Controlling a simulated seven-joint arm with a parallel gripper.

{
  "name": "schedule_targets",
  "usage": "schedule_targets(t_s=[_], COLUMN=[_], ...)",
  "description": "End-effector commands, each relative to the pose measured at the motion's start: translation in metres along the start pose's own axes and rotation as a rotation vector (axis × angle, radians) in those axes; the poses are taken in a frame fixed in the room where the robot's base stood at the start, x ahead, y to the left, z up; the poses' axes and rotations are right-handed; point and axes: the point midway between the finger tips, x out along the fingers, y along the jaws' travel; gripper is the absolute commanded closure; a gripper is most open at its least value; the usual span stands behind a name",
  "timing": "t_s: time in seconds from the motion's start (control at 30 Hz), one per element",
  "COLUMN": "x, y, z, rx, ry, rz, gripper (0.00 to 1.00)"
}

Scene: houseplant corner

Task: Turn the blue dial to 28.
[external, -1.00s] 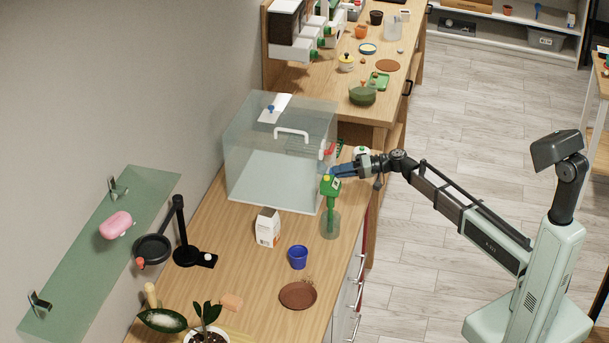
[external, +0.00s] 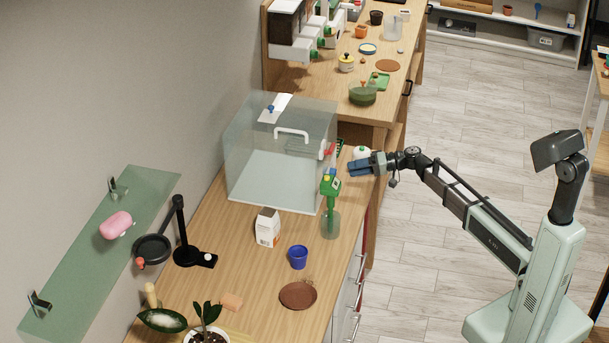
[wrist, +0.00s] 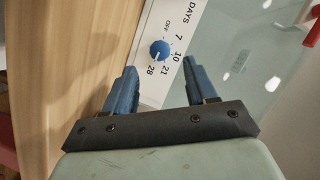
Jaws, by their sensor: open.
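The blue dial (wrist: 160,51) sits on a white panel (wrist: 184,14) printed with DAYS, OFF, 7, 10, 21 and 28. Its white mark shows on the lower-left side, roughly towards 28; the picture is too small to tell exactly. In the external view the blue dial (external: 271,108) is a small spot on the white panel on top of the clear box (external: 262,180). My gripper (external: 353,167) is to the right of the box there, apart from the dial. In the wrist view my gripper (wrist: 159,66) is open and empty, with the dial showing beyond its blue fingers.
A white handle (external: 292,131) is on the box. A green-topped spray bottle (external: 331,222) stands in front of the box, near my gripper. A carton (external: 267,228), a blue pot (external: 298,257) and a brown saucer (external: 298,296) stand nearer on the bench.

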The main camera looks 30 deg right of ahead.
Motion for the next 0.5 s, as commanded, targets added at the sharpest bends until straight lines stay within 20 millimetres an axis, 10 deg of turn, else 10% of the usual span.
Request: schedule_targets(t_s=[0.5], x=[-0.080], y=[0.000], z=[0.000], rx=[0.000], ry=[0.002], rz=[0.001], gripper=[0.44])
